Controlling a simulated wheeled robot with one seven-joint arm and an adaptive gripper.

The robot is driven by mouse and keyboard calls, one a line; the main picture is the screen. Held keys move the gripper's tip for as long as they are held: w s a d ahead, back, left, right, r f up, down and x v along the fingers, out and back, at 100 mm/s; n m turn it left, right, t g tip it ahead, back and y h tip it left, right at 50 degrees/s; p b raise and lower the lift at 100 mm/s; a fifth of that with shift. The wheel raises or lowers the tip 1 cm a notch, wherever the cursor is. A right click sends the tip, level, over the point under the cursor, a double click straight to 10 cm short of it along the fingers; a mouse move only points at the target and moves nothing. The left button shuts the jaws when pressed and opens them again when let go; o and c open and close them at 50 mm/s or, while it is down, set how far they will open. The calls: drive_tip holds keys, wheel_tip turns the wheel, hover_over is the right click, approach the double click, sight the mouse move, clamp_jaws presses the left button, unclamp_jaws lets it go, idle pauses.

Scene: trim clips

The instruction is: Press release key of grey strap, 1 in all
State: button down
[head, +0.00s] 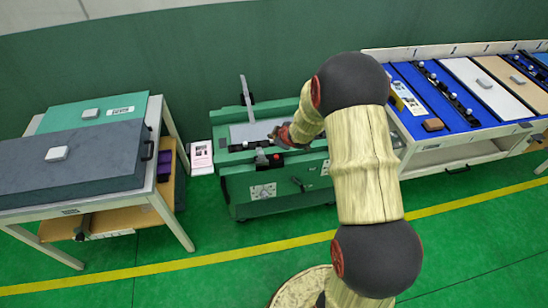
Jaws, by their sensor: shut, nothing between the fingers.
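My gripper (273,133) is small in the head view, low over the top of the green bench unit at the centre. It is shut and empty, and part of it is hidden by my own arm. An upright grey bar (246,92) rises from the back of the unit. A light grey plate (243,132) lies on its top, left of my gripper. A grey and black fitting with a red part (276,160) sits at the front edge, just below my gripper. I cannot tell which piece is the grey strap, and no release key is clear. Contact cannot be told.
A table with a dark grey panel (95,170) and small light blocks stands at the left. A long bench with blue panels (436,118) stands at the right. A white printed card (200,154) is left of the green unit. The green floor in front is clear.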

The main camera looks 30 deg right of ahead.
sight(275, 157)
drive_tip(key=shift+f, duration=0.15)
wheel_tip(275, 157, down, 8)
drive_tip(key=b, duration=0.7)
drive_tip(key=shift+f, duration=0.25)
drive_tip(key=shift+f+b, duration=0.15)
drive_tip(key=shift+b, duration=0.2)
idle(0.9)
drive_tip(key=shift+f, duration=0.25)
